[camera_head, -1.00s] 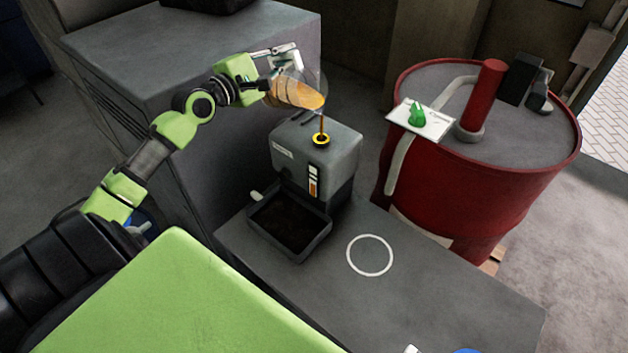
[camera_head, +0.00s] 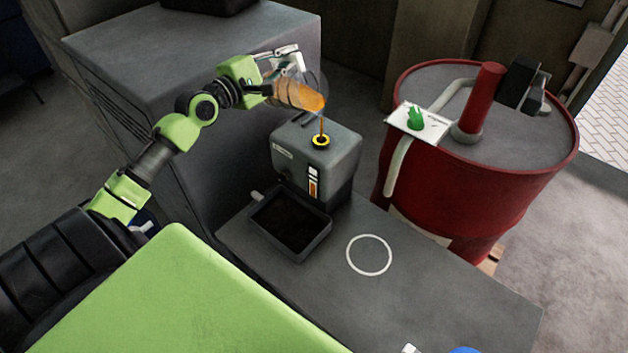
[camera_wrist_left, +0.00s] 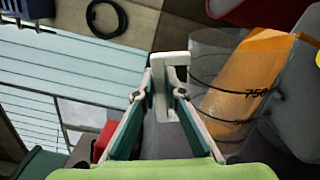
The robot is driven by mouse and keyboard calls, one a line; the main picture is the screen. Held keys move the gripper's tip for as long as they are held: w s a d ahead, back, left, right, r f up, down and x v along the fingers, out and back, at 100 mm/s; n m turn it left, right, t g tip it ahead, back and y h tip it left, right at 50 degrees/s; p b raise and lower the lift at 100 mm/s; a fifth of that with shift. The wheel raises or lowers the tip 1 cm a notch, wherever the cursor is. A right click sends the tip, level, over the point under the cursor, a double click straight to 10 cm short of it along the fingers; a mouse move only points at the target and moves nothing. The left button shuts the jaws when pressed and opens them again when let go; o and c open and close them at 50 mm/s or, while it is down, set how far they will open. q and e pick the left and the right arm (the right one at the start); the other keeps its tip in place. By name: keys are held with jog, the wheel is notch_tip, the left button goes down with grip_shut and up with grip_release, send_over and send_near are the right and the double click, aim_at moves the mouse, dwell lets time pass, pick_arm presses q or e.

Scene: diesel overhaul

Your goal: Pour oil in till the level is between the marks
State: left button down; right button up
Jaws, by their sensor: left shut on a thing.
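My left gripper (camera_head: 282,62) is shut on the handle of a clear measuring jug (camera_head: 306,97) with amber oil in it. The jug is tilted, and a thin stream of oil falls from its lip into the yellow-ringed filler hole (camera_head: 320,141) of a grey box-shaped unit (camera_head: 338,158). The unit's front has a sight gauge (camera_head: 313,182), amber in its lower part and pale above; its marks are too small to read. In the left wrist view the gripper (camera_wrist_left: 168,95) grips the jug's handle, and the jug (camera_wrist_left: 225,110) shows printed lines. My right gripper is not in view.
A dark drain tray (camera_head: 258,235) sits before the unit on a grey bench (camera_head: 440,300). A white ring (camera_head: 369,255) marks bare bench beside it. A red drum (camera_head: 490,190) with a card and green item (camera_head: 415,118) stands right. A grey cabinet (camera_head: 130,40) stands behind the arm.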

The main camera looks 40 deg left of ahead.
pick_arm(q)
jog(key=shift+d+r, duration=0.15)
jog(key=shift+r, duration=0.2)
jog(key=shift+d+r+m+p, duration=0.2)
jog(key=shift+d+m+p, duration=0.1)
jog(key=shift+p, duration=0.35)
dwell(0.3)
jog(key=shift+d+r+m+p, duration=0.2)
jog(key=shift+m+p, duration=0.1)
jog(key=shift+p, duration=0.2)
jog(key=shift+s+d+r+p, duration=0.15)
jog(key=shift+d+p, duration=0.15)
jog(key=shift+p, duration=0.15)
dwell(0.9)
